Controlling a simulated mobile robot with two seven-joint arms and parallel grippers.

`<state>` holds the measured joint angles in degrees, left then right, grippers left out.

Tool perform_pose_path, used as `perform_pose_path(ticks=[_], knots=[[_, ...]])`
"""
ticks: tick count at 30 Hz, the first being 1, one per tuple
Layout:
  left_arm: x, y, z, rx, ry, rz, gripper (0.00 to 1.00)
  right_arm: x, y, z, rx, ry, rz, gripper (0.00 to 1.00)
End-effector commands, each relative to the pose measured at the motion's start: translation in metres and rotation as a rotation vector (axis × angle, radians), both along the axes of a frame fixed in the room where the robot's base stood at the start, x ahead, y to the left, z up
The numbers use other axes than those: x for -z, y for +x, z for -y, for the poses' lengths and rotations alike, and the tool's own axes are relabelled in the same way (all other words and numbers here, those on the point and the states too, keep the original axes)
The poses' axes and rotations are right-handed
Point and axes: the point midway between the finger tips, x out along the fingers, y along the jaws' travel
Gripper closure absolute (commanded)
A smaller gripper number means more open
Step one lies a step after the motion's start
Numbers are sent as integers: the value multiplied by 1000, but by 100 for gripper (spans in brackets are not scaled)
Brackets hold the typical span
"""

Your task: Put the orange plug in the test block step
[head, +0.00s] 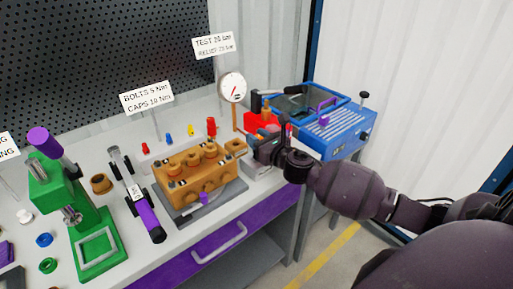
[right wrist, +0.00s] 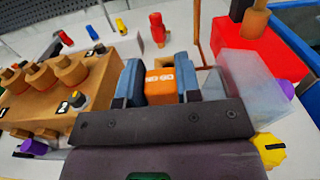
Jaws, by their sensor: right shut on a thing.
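My right gripper (head: 268,146) is at the right end of the brass pump block. In the right wrist view, its two blue-padded fingers (right wrist: 160,72) are shut on the orange plug (right wrist: 160,88), a small block with white markings. The plug is hidden or too small to make out in the head view. A pale translucent block (right wrist: 250,78) stands just right of the fingers, beside a red block (right wrist: 255,42) with a brass top; the red block also shows in the head view (head: 255,119). I cannot tell which of these is the test block. My left gripper is not in view.
The brass pump block (head: 195,172) stands on a grey plate left of my gripper. A gauge (head: 232,88) on a thin pipe rises behind. A blue machine (head: 335,130) is at the right. A green press (head: 70,210) and a purple-handled tool (head: 148,215) are at the left.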

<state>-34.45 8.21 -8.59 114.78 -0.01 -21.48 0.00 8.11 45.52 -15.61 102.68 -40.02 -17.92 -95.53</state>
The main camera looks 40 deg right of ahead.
Motion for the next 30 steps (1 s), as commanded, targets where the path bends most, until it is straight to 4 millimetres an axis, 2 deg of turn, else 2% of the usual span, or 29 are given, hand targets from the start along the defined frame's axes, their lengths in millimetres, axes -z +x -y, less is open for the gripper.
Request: perform_pose_path(ticks=[1, 6, 13, 18, 19, 23, 24, 30], knots=[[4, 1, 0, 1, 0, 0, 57, 13, 0, 0, 0, 4, -5, 93], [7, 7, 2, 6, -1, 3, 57, 33, 0, 0, 1, 4, -5, 93], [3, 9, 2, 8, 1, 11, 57, 31, 0, 0, 0, 1, -1, 93], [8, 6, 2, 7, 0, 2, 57, 35, 0, 0, 0, 0, -2, 93], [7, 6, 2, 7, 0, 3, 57, 35, 0, 0, 0, 0, -2, 65], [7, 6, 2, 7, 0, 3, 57, 34, 0, 0, 0, 1, -1, 45], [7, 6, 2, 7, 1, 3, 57, 34, 0, 0, 0, 1, -1, 43], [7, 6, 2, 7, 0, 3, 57, 34, 0, 0, 0, 1, -1, 43]])
